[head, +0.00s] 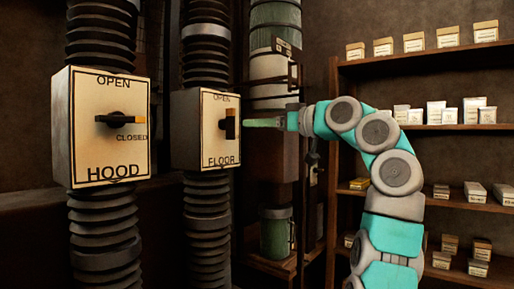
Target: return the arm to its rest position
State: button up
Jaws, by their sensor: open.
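My arm (390,172) rises at the right and bends over to the left at about the height of the two switch boxes. My gripper (250,123) points left, its tip close to the handle of the FLOOR box (207,148). I cannot tell whether it touches that handle. The FLOOR handle (230,124) stands upright, toward the OPEN label. The fingers are seen edge-on, and nothing shows held between them.
The HOOD box (88,160) is at the left, its handle (122,119) lying sideways toward CLOSED. Ribbed ducts run above and below both boxes. A shelf (440,127) with several small boxes stands behind my arm. Green canisters (277,232) stand behind the gripper.

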jog(key=shift+w, duration=0.1)
notch_tip(320, 180, down, 12)
jog(key=m+g+h, duration=0.3)
jog(key=m+h, duration=0.1)
jog(key=m, duration=0.3)
jog(key=s+f+m+g+h, duration=0.1)
jog(key=s+f+g+h, duration=0.1)
jog(key=s+f, duration=0.55)
jog(key=s+f+m+g+h, duration=0.15)
jog(key=s+f, duration=0.35)
jog(key=f, duration=0.5)
jog(key=s+d+f+g+h, duration=0.2)
jog(key=s+d+f, duration=0.2)
jog(key=s+f, duration=0.4)
jog(key=s+d+f+g+h, duration=0.2)
jog(key=s+d+f, duration=0.3)
jog(key=s+f, duration=0.4)
jog(key=s+d+f+m+g+h, duration=0.1)
jog(key=s+d+f, duration=0.3)
jog(key=s+f, duration=0.5)
jog(key=s+g+h, duration=0.1)
jog(key=s, duration=0.7)
jog(key=shift+d+h, duration=0.25)
jog(key=shift+h, duration=0.1)
jog(key=shift+w+a, duration=0.1)
